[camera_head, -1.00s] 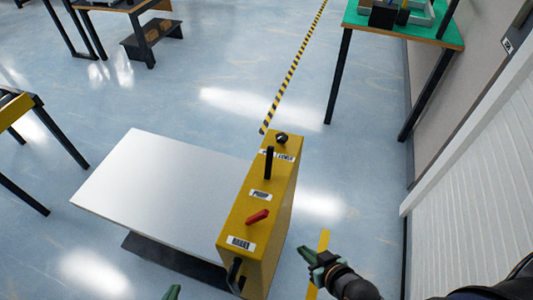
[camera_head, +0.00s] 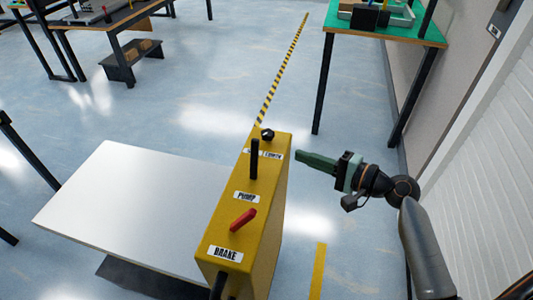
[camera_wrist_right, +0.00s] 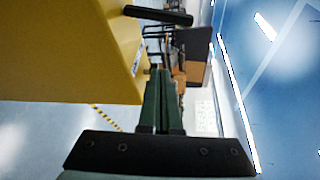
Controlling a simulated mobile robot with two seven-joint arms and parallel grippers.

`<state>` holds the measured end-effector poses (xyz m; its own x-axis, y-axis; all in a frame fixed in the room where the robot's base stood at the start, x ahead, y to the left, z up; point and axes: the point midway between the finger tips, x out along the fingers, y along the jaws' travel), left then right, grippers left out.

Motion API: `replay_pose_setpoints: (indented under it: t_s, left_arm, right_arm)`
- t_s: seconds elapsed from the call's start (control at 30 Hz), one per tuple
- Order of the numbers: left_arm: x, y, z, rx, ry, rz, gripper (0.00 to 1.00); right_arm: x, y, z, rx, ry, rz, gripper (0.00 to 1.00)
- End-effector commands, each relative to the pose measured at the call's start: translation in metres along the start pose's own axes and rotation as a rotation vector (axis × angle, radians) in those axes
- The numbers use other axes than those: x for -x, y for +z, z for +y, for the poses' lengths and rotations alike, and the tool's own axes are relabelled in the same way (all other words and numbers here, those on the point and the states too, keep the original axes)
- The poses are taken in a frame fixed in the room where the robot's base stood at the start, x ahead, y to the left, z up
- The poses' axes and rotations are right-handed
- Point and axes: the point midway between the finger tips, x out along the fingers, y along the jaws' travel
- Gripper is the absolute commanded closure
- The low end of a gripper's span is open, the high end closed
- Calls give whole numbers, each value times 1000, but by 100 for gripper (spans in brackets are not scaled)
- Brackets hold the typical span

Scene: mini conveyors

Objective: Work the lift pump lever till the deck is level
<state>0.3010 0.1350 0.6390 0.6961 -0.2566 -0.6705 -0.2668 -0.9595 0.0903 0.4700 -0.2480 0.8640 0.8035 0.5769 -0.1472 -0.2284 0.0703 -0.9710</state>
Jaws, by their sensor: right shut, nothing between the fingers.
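The yellow pump box (camera_head: 270,225) stands at the right end of the lift's pale deck (camera_head: 120,205). The deck looks flat, but I cannot tell if it is exactly level. The black pump lever (camera_head: 254,160) stands upright on the box top, behind the PUMP label. It also shows in the right wrist view (camera_wrist_right: 158,15), sticking out from the yellow box. My right gripper (camera_head: 298,156) is shut and empty, to the right of the lever and apart from it. Its closed fingers show in the wrist view (camera_wrist_right: 164,75). My left gripper is out of view.
A red brake handle (camera_head: 243,220) sits on the near part of the box top, and a black knob (camera_head: 267,134) at the far end. A green-topped table (camera_head: 400,34) stands back right. Open floor lies behind the box; a white ribbed wall is right.

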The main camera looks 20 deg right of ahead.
Motion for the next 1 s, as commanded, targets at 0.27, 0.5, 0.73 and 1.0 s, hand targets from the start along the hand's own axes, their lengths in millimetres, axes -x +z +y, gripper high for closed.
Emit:
replay_pose_setpoints:
  t_s: [0.27,0.5,0.73,1.0]
  left_arm:
    - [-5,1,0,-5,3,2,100]
    - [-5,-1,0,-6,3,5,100]
    - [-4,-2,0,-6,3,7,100]
    - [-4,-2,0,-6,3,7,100]
  right_arm:
    - [3,1,-18,-57,-56,-43,100]
    - [3,1,-18,-56,-55,-42,100]
    - [-15,1,-20,-56,-57,-42,100]
    - [-69,4,-23,-57,-58,-43,100]
